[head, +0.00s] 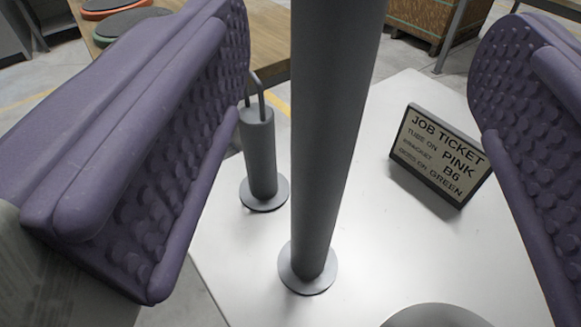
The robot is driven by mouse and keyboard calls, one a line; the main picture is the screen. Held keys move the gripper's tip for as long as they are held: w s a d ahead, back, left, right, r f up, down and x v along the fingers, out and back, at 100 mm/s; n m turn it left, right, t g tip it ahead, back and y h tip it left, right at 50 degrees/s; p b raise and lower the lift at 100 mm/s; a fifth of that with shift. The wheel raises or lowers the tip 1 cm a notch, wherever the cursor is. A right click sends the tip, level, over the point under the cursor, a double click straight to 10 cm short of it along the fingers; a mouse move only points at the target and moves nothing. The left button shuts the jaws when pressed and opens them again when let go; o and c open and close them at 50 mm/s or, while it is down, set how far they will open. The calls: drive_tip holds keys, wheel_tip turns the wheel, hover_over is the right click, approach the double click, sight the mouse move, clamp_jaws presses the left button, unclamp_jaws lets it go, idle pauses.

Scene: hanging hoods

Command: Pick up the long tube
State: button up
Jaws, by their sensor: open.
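A long dark grey tube (328,140) stands upright in the middle of the head view, with its top cut off by the upper edge. Its lower end meets a round grey foot (308,284) on the white table (235,275). My gripper (355,170) has two purple studded fingers, wide apart, one at the left and one at the right. The tube shows in the gap between them, with clear space on both sides and no contact visible. The gripper is open and empty.
A shorter grey tube (260,150) with a thin bent rod on top stands on its own round foot, left of the long tube. A job ticket sign (437,155) leans at the right. Part of a round grey thing (436,316) shows at the bottom edge.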

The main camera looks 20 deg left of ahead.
sight(338, 15)
drive_tip(key=w, duration=0.2)
drive_tip(key=w+a+b, duration=0.1)
drive_tip(key=w, duration=0.1)
drive_tip(key=w+a, duration=0.1)
drive_tip(key=w, duration=0.2)
drive_tip(key=shift+f, duration=0.2)
drive_tip(key=shift+r, duration=0.1)
clamp_jaws()
